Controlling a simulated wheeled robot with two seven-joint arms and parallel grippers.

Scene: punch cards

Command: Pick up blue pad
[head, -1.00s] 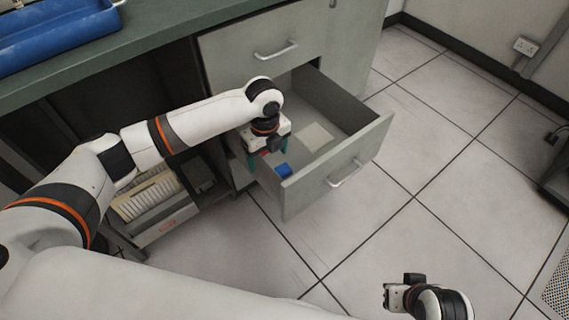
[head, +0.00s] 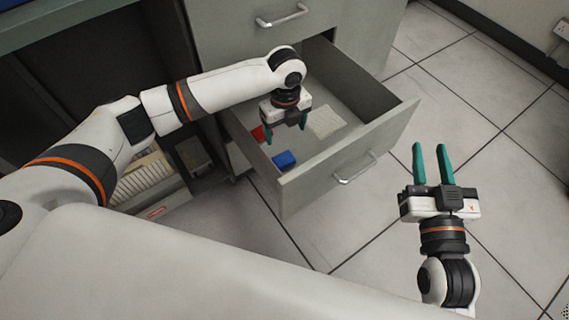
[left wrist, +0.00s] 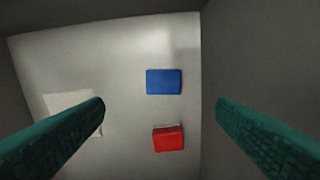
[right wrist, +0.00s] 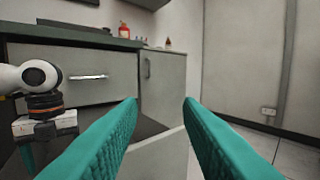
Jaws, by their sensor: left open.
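The blue pad (head: 284,159) lies flat on the bottom of the open drawer (head: 345,160), near its front left. My right gripper (head: 432,160) is open and empty, over the floor right of the drawer. It also shows in the right wrist view (right wrist: 160,100).
A red pad (head: 258,134) lies in the drawer behind the blue one. A pale card stack (head: 326,122) lies to the right. The drawer walls stand close around my left gripper. The floor at right is clear.

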